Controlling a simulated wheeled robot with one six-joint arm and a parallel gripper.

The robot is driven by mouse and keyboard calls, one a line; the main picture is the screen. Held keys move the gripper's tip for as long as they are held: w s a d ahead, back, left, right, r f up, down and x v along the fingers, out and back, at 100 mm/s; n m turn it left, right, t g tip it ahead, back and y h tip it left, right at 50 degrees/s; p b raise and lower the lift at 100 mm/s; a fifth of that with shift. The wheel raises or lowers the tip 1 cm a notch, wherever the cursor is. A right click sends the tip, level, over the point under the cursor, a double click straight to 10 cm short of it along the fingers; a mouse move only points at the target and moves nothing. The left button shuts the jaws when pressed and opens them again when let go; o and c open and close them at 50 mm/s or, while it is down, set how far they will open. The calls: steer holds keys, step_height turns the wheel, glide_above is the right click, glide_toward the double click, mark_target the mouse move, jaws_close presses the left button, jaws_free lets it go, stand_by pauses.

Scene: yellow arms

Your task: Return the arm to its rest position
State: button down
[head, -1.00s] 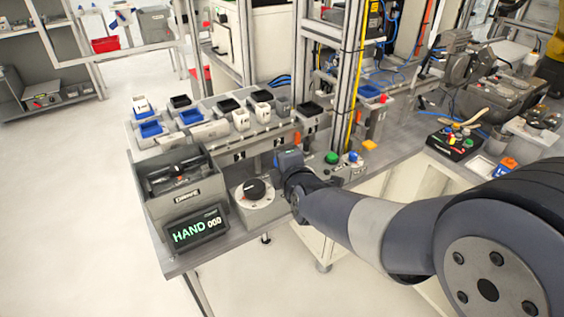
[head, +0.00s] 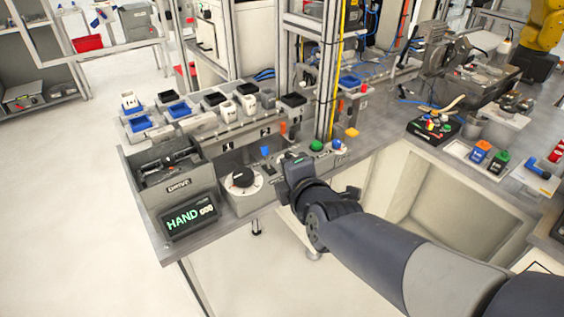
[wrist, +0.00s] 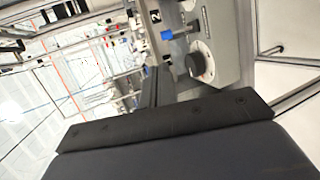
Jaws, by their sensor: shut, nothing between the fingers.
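My arm reaches in from the lower right of the head view. My gripper (head: 296,165) is at its far end, in front of the bench edge and right of the white box with the black knob (head: 243,177). Its fingertips are small and partly hidden in the head view. The jaws look shut, with nothing seen between them. In the wrist view a wide dark pad fills the lower part, and the black knob (wrist: 196,64) and a blue switch (wrist: 180,34) show beyond it.
A metal post (head: 325,80) rises behind. Open floor (head: 80,200) lies left.

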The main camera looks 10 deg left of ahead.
steer(key=shift+s+d, duration=0.15)
steer(key=shift+s, duration=0.1)
steer(key=b+x, duration=0.1)
steer(key=x, duration=1)
steer(key=shift+w, duration=0.2)
steer(key=shift+s+r, duration=0.1)
steer(key=shift+r, duration=0.05)
